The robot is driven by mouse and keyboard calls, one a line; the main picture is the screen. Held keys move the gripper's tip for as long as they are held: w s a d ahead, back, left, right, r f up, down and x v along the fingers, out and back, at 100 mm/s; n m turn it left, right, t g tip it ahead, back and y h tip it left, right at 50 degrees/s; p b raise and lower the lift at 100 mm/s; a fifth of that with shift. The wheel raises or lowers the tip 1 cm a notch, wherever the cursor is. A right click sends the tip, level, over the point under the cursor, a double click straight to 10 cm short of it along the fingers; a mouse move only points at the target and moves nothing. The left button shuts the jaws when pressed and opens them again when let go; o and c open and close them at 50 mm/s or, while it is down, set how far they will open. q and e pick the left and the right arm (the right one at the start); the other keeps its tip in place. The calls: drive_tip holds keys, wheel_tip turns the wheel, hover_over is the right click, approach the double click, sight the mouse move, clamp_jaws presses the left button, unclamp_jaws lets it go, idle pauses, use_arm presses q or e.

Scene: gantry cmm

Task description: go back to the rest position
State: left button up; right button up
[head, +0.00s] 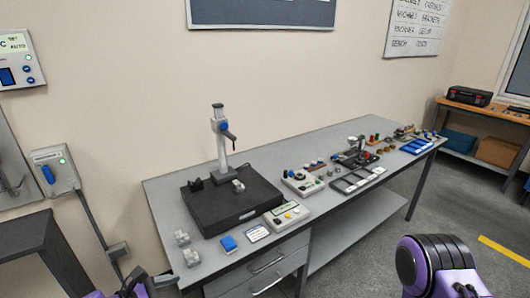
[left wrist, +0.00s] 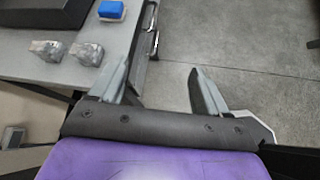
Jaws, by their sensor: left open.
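My left gripper (left wrist: 160,75) is open and empty in the left wrist view. Its two fingers are spread above the grey floor, just off the edge of the grey workbench (left wrist: 125,35). In the head view, part of my left arm shows at the bottom left, near the bench's front left corner. A purple and black part of my right arm shows at the bottom right. My right gripper is out of the picture.
The bench (head: 160,195) carries a black plate (head: 215,215) with a measuring stand (head: 222,140), a blue block (head: 228,243), grey metal parts (head: 182,238) and several small devices. A wall box (head: 55,170) is at the left. Floor (head: 380,240) right of the bench is clear.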

use_arm(q)
drive_tip(key=s+a+f+m+g+y+b, duration=0.1)
drive_tip(key=s+a+f+m+y+b, duration=0.1)
drive_tip(key=s+a+f+m+y, duration=0.3)
drive_tip(key=s+a+f+m+g+y+b, duration=0.1)
drive_tip(key=s+f+m+y, duration=0.15)
drive_tip(key=f, duration=0.55)
drive_tip(key=s+a+f+m+g+y+b, duration=0.1)
drive_tip(key=s+a+f+m+y+b, duration=0.15)
drive_tip(key=s+f, duration=0.3)
drive_tip(key=s+f+m+g+y+b, duration=0.1)
drive_tip(key=s+f+m+b, duration=0.2)
drive_tip(key=s+f+m, duration=0.4)
drive_tip(key=s+f, duration=0.2)
drive_tip(key=s, duration=0.3)
drive_tip(key=shift+s+d+g+y, duration=0.3)
drive_tip(key=shift+s+g+y, duration=0.05)
drive_tip(key=shift+g+y, duration=0.05)
